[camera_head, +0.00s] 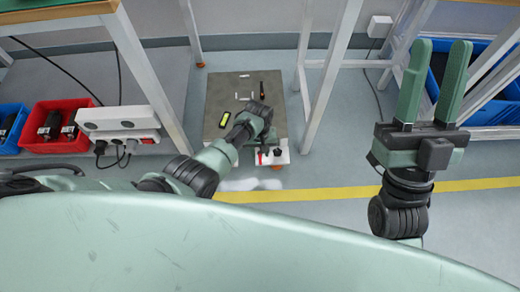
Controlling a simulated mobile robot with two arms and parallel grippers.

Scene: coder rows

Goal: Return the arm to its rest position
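My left arm comes in from the left and reaches out over a low grey platform (222,88). Its dark wrist end (258,112) is over the front right part of the platform. The fingers of my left gripper cannot be made out, so I cannot tell whether it is open or shut. My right gripper (433,82) is at the right, raised with its two green fingers pointing up the picture. The fingers are clearly apart and nothing is between them.
The platform carries a yellow-and-black device (224,119) and small items. A white box (283,157) is at its front edge. Red (40,140) and blue (12,142) bins stand left near a power strip (118,119). White table legs (330,75) flank the platform. Blue crates are right.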

